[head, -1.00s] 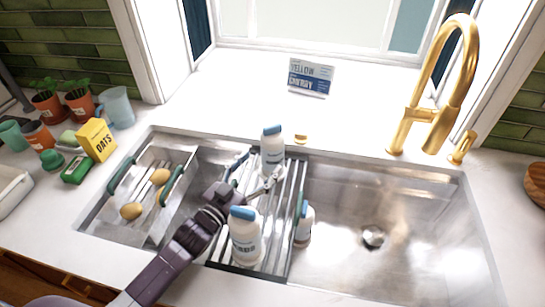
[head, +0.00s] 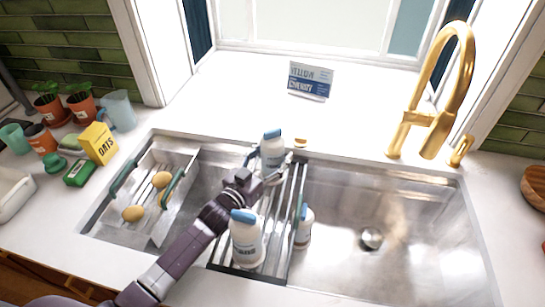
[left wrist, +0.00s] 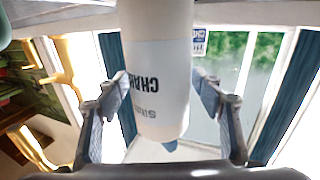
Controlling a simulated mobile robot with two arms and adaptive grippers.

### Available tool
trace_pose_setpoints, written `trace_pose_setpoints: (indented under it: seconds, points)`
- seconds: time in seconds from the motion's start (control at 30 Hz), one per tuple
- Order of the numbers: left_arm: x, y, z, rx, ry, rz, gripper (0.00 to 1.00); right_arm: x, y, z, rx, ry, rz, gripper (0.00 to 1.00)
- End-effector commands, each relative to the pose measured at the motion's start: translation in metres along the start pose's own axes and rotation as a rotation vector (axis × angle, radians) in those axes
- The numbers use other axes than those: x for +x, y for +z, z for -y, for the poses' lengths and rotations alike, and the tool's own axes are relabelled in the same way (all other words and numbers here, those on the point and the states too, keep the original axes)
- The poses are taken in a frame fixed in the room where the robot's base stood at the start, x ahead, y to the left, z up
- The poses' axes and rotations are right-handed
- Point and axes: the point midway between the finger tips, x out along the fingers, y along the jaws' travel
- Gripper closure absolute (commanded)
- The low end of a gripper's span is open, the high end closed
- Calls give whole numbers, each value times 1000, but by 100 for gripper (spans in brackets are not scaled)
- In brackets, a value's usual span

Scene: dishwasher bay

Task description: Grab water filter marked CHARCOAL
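A white bottle with a blue cap, the water filter (head: 272,152), stands upright at the back of the dark drying rack (head: 288,212) over the sink. In the left wrist view its label (left wrist: 150,84) shows upside down and starts with "CHA"; the rest curves out of sight. My left gripper (head: 267,166) is at this bottle, fingers spread on either side. In the left wrist view the fingers (left wrist: 162,97) flank the bottle with small gaps visible. My right gripper is not in view.
A similar white bottle (head: 247,242) stands at the rack's front, close under my left arm. Another bottle (head: 304,226) stands right of the rack. A colander (head: 150,218) with yellow round items is left.

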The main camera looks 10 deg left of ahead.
Motion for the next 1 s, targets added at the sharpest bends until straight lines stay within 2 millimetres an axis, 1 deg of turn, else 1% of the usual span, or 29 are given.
trace_pose_setpoints:
  seconds: [0.03,0.07,0.43,0.77,0.87,1.0]
  points:
    - [0,0,0,0,0,0,47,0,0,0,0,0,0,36]
    - [0,0,0,0,0,0,50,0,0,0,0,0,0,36]
    - [0,0,0,0,0,0,91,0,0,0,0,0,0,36]
    - [0,-5,0,1,1,-6,92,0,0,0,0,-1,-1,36]
    - [0,-11,0,2,1,-7,92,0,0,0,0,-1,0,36]
    - [0,-27,0,2,1,-8,92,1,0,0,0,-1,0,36]
